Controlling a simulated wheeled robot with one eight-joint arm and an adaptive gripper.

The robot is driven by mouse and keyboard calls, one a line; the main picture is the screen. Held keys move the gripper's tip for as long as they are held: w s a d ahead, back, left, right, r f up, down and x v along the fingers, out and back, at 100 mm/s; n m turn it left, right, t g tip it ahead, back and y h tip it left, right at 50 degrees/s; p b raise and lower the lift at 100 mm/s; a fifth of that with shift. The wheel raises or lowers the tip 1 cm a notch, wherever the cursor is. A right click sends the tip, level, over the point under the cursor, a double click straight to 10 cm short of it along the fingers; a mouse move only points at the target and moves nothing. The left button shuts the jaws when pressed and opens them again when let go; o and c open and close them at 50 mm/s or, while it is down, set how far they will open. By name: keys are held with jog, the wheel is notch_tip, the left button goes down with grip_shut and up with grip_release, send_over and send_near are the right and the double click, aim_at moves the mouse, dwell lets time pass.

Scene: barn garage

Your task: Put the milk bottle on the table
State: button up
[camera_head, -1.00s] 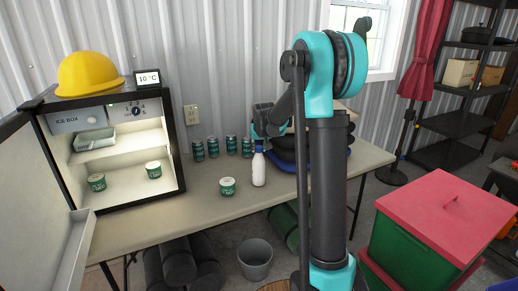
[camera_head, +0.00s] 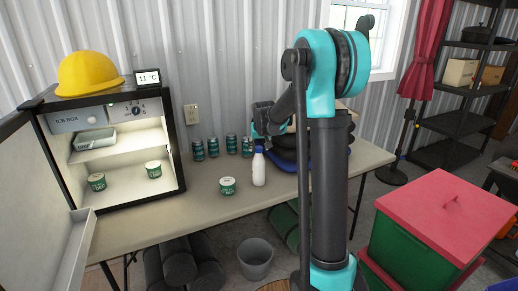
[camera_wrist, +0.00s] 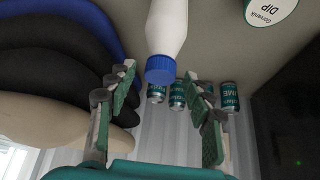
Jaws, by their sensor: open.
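The milk bottle (camera_head: 258,170), white with a blue cap, stands upright on the table (camera_head: 205,207) near its front middle. In the wrist view the bottle (camera_wrist: 168,28) shows upside down, with its cap toward my gripper. My gripper (camera_wrist: 160,95) is open and empty, its green-padded fingers spread to either side below the cap in that picture. In the head view my gripper (camera_head: 265,122) is partly hidden by my arm, above and behind the bottle. I see no finger touching the bottle.
A dip tub (camera_head: 228,186) stands left of the bottle. Several green cans (camera_head: 214,147) stand behind it. Dark and blue rounded items (camera_head: 285,155) lie to the right. An open ice box (camera_head: 120,195) with two tubs inside and a yellow helmet (camera_head: 90,74) on top is at left.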

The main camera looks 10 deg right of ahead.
jog(key=v, duration=1.1)
jog(key=s+d+f, duration=0.1)
jog(key=s+f, duration=0.5)
jog(key=s, duration=0.5)
jog(key=s+d+f+g, duration=0.1)
jog(key=s+f, duration=0.6)
jog(key=s, duration=0.5)
jog(key=s+d+f+g, duration=0.1)
jog(key=s+f, duration=0.5)
jog(key=s, duration=0.6)
jog(key=shift+s+d+f, duration=0.15)
jog(key=shift+d+f, duration=0.25)
